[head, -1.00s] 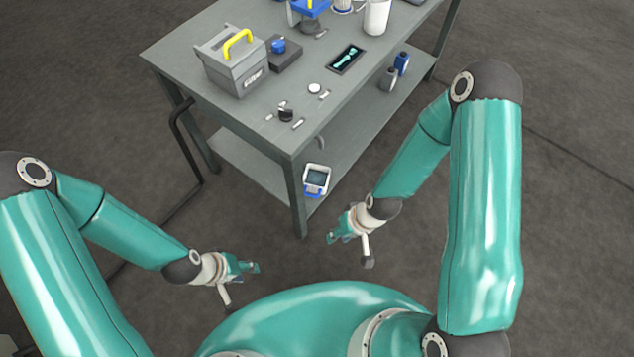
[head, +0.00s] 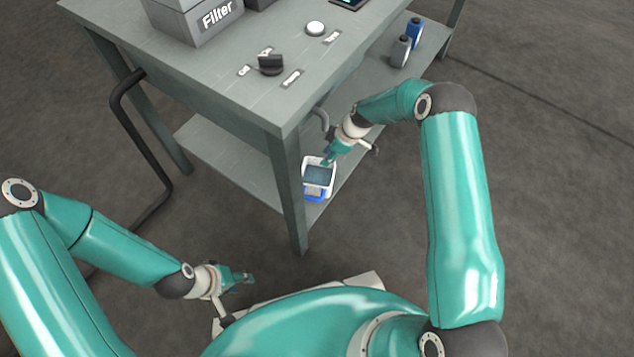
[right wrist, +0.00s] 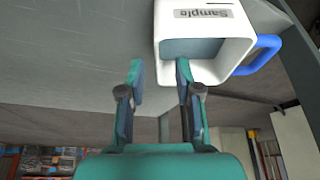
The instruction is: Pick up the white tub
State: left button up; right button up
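The white tub (head: 306,172) stands on the lower shelf of the workbench, near its front corner. It has an open top, a dull blue-grey inside and a blue handle. In the right wrist view the tub (right wrist: 208,30) shows a "Sample" label and the blue handle (right wrist: 262,55). My right gripper (head: 332,155) is at the tub's rim. In the right wrist view its fingers (right wrist: 160,70) are apart, one overlapping the tub's opening and the other outside its wall; contact is unclear. My left gripper (head: 242,278) is low at the left, away from the bench; its finger gap is too small to judge.
The bench top (head: 215,85) overhangs the shelf (head: 235,150), and a bench leg (head: 291,200) stands just left of the tub. A grey bottle (head: 401,52) and blue bottle (head: 414,32) stand farther back on the shelf. A black knob (head: 270,64) sits on the top.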

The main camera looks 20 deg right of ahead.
aim_at(316, 168)
jog(key=shift+d+b+x, duration=0.25)
jog(key=shift+b+x, duration=0.05)
jog(key=shift+x, duration=0.85)
jog(key=b+x, duration=0.2)
jog(key=x, duration=0.2)
jog(key=shift+w+a+f, duration=0.2)
jog(key=shift+f, duration=0.05)
grip_shut()
